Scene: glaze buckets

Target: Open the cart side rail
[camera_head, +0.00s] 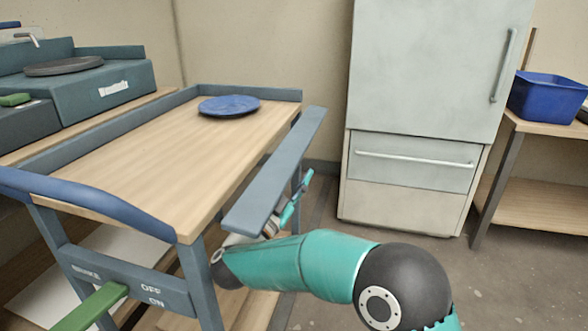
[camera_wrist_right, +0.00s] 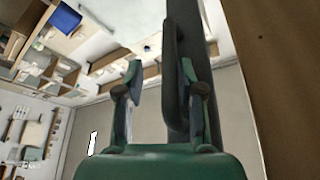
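The cart (camera_head: 150,150) has a wooden top with blue-grey rims. Its side rail (camera_head: 280,168), a long blue-grey bar, stands out from the right edge of the top, with a gap between. My right gripper (camera_head: 292,203) is at the rail's outer side, low and partly hidden behind it. In the right wrist view the two fingers of my right gripper (camera_wrist_right: 160,78) are spread apart, with the rail's dark handle (camera_wrist_right: 170,75) between them. I cannot tell whether a finger touches it. My left gripper is not in view.
A blue plate (camera_head: 229,106) lies at the far end of the cart top. A green brake lever (camera_head: 90,305) is on the cart's near end. A refrigerator (camera_head: 425,110) stands beyond, and a shelf with a blue bin (camera_head: 545,100) is at right. Floor between is clear.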

